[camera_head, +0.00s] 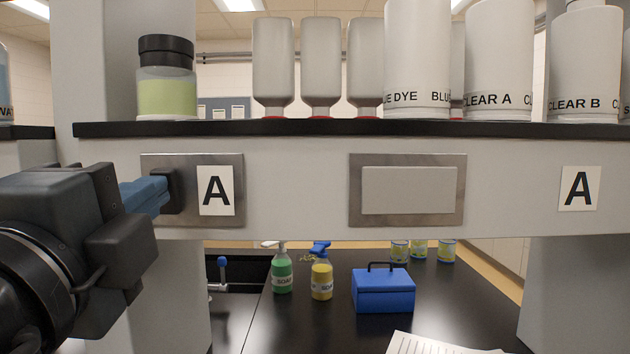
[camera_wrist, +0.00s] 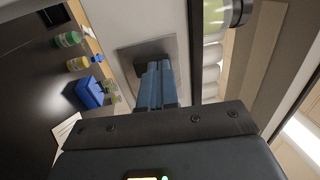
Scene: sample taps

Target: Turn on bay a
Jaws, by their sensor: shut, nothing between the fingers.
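A metal plate (camera_head: 233,222) with a white "A" label (camera_head: 215,190) is set in the shelf's grey front at the left. A dark block (camera_head: 173,191) stands out from this plate, left of the label. My gripper (camera_head: 160,192) comes in from the left, its blue fingers shut together with their tips at the block, seemingly touching it. In the wrist view the fingers (camera_wrist: 155,68) point at the same plate (camera_wrist: 178,50) and dark block (camera_wrist: 150,50). The fingertips partly hide the block, so I cannot tell its position or setting.
A second metal plate (camera_head: 408,190) with a blank panel sits mid-shelf; another "A" label (camera_head: 580,188) is at the right. Bottles stand on the shelf (camera_head: 340,128) above. Below are a green soap bottle (camera_head: 282,272), a yellow one (camera_head: 321,281) and a blue box (camera_head: 383,291).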

